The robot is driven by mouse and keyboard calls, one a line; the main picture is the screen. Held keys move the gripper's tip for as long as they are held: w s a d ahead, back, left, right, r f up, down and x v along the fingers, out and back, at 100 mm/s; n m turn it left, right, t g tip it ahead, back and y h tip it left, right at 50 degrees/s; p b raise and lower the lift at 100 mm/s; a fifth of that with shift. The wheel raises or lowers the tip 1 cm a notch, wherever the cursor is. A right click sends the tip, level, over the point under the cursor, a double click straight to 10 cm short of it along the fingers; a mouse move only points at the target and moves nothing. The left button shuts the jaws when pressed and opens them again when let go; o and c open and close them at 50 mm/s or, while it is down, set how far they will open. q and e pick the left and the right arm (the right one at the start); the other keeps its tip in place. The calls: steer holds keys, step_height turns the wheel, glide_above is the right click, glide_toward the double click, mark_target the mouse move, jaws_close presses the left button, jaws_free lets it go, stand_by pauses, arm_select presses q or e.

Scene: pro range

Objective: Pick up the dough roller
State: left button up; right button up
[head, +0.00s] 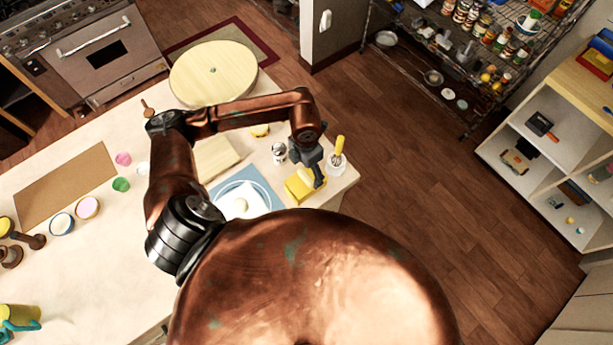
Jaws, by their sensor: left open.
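I cannot clearly single out the dough roller. A brown wooden piece with a knob-like end (33,241) lies at the left edge of the counter, and a small wooden handle (149,106) pokes out behind my left arm at the counter's back edge. Either could be part of it. My left gripper (313,172) is open over the right end of the counter, pointing down just above a yellow block-like item (299,190). Whether it touches that item is hard to tell. My right gripper is not in view.
The pale counter (95,245) holds a brown mat (66,186), a blue mat (262,187), small bowls, a shaker (279,152) and a yellow-handled utensil (339,146). The wooden floor at right is clear before the shelves.

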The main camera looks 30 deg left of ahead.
mark_target(306, 175)
arm_select(q)
step_height(306, 175, down, 3)
steer(key=shift+s+f+p, duration=0.15)
steer(key=shift+f+p, duration=0.05)
steer(key=shift+p, duration=0.2)
steer(key=c, duration=1.2)
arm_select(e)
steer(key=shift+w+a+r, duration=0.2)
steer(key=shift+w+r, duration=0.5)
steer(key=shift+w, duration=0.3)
